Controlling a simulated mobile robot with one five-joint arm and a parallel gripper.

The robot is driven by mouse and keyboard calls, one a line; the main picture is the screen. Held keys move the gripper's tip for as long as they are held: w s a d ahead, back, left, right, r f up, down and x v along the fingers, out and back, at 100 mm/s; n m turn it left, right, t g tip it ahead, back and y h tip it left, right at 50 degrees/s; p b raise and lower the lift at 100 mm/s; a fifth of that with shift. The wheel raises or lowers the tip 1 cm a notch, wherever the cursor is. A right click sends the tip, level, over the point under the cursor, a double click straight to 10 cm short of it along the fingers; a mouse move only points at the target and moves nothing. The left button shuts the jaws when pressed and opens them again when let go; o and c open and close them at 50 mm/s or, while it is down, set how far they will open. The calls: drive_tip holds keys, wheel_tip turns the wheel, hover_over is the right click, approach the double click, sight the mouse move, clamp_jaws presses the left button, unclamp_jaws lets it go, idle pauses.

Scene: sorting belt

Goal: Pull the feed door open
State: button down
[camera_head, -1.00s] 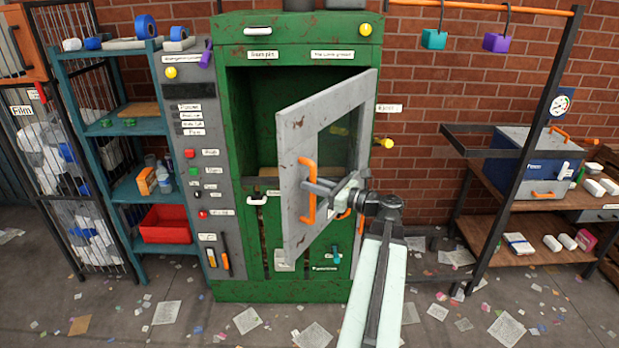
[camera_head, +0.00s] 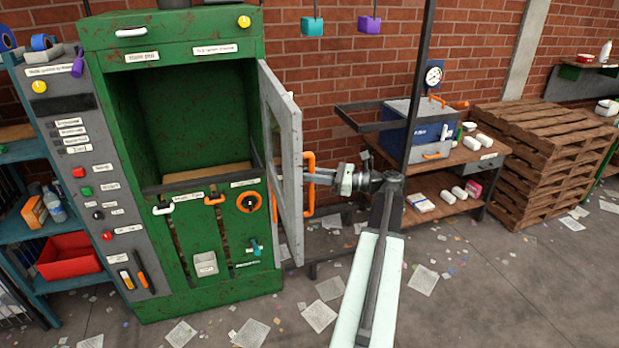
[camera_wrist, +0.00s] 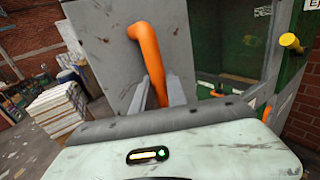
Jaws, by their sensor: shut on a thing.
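The grey feed door (camera_head: 283,150) of the green cabinet (camera_head: 183,250) stands swung wide open, seen nearly edge-on, hinged on the cabinet's right side. Its orange bar handle (camera_head: 309,190) is on the outer face, to the right in the head view. My gripper (camera_head: 312,178) is shut on this handle. In the wrist view the orange handle (camera_wrist: 150,58) rises between my two fingers, with the grey door face (camera_wrist: 105,45) behind it. The cabinet's inside is dark green and looks empty above a brown floor panel (camera_head: 205,175).
A grey control panel (camera_head: 100,180) with buttons flanks the cabinet on the left, beside a teal shelf with a red bin (camera_head: 68,256). A dark rack post (camera_head: 415,80), a wooden bench with a blue box (camera_head: 410,130) and stacked pallets (camera_head: 545,140) stand right. Papers litter the floor.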

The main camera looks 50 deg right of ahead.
drive_tip(key=shift+s+d+f, duration=0.1)
drive_tip(key=shift+s, duration=0.05)
drive_tip(key=c, duration=1.3)
unclamp_jaws()
drive_tip(key=shift+s, duration=0.1)
drive_tip(key=v, duration=0.7)
drive_tip(key=shift+s+d, duration=0.2)
drive_tip(key=shift+s, duration=0.15)
